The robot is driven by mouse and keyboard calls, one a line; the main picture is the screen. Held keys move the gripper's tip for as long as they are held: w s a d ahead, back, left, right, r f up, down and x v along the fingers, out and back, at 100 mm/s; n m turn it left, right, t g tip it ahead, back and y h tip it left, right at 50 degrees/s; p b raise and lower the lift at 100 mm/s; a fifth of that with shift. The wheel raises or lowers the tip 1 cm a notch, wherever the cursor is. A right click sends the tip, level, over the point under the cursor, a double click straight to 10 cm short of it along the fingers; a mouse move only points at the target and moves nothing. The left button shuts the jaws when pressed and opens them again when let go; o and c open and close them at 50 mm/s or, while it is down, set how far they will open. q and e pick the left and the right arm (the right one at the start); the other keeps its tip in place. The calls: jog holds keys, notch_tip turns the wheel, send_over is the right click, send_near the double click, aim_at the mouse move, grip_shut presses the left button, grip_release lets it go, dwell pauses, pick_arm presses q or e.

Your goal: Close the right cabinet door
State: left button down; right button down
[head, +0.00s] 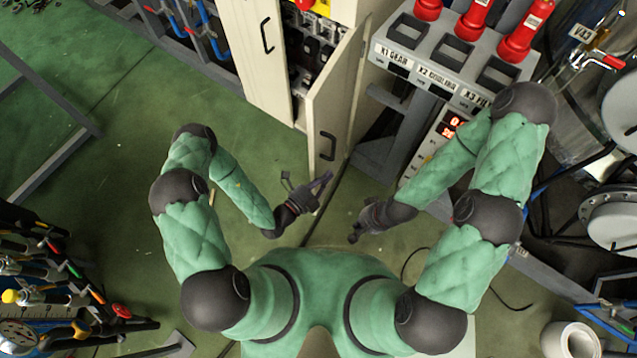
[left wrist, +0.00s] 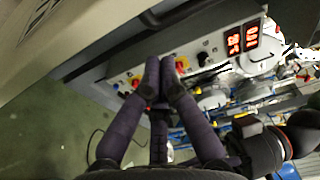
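The cream right cabinet door (head: 337,95) stands open at the top centre of the head view, swung out from the cabinet. Its dark handle (head: 327,146) is low near the free edge. My left gripper (head: 322,182) is at the lower end of this door, fingers toward it; I cannot tell whether they touch. In the left wrist view, its fingers (left wrist: 160,66) meet almost tip to tip, with nothing seen between them. A cream panel (left wrist: 95,35) fills the upper left there. My right gripper (head: 358,232) is lower and to the right, away from the door; its fingers are too small to read.
The left cabinet door (head: 262,55) has its own dark handle. A grey control console (head: 430,85) with red knobs and a lit display stands close right of the open door. A tool rack (head: 50,275) is at lower left.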

aim_at(317, 170)
pick_arm(q)
jog(key=shift+w+a+b, duration=0.75)
jog(key=shift+w+a, duration=0.5)
jog(key=shift+a, duration=0.1)
jog(key=shift+a, duration=0.1)
